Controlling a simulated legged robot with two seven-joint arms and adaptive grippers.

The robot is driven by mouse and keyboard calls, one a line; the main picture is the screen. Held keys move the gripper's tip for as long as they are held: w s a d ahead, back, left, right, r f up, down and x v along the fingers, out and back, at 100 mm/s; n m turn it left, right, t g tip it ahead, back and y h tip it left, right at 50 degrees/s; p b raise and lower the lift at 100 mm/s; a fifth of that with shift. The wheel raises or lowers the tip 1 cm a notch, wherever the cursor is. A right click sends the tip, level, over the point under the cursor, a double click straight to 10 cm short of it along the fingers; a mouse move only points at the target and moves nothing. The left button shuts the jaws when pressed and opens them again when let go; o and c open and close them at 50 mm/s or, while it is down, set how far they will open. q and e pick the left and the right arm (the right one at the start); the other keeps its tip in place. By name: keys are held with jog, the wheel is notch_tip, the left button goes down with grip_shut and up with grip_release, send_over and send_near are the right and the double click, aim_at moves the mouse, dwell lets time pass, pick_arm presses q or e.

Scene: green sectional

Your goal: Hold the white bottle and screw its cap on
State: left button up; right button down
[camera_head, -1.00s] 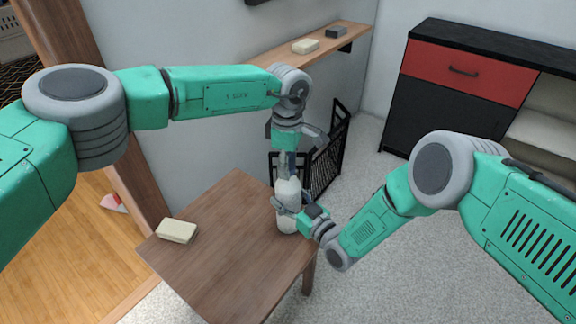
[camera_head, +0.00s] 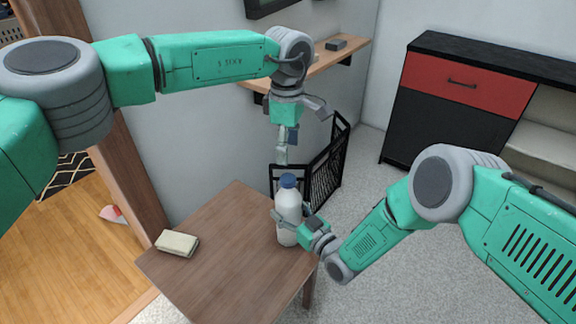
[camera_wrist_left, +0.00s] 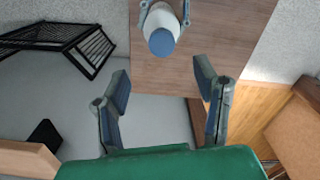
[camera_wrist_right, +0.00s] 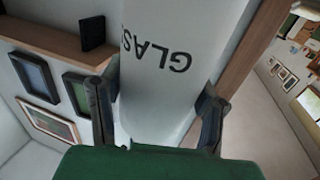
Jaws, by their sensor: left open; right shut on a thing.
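The white bottle (camera_head: 288,212) stands upright at the right edge of the wooden table, with its blue cap (camera_head: 289,181) on its top. My right gripper (camera_head: 289,222) is shut on the bottle's body from the right; in the right wrist view the bottle (camera_wrist_right: 165,75) with dark lettering fills the space between the fingers. My left gripper (camera_head: 283,155) is open and empty, above the cap and apart from it. In the left wrist view the blue cap (camera_wrist_left: 162,42) lies beyond the open fingers (camera_wrist_left: 163,95). How tightly the cap sits cannot be told.
A pale block (camera_head: 177,243) lies at the left of the wooden table (camera_head: 215,265). A black mesh crate (camera_head: 327,168) stands behind the bottle. A wall shelf (camera_head: 335,58) is behind my left arm. A black and red cabinet (camera_head: 455,80) is at the right. The table's middle is clear.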

pick_arm(q)
notch_tip(320, 180, up, 3)
jog(key=shift+f, duration=0.15)
pick_arm(e)
jog(key=shift+c, duration=2.2)
grip_release()
jog(key=v, duration=1.2)
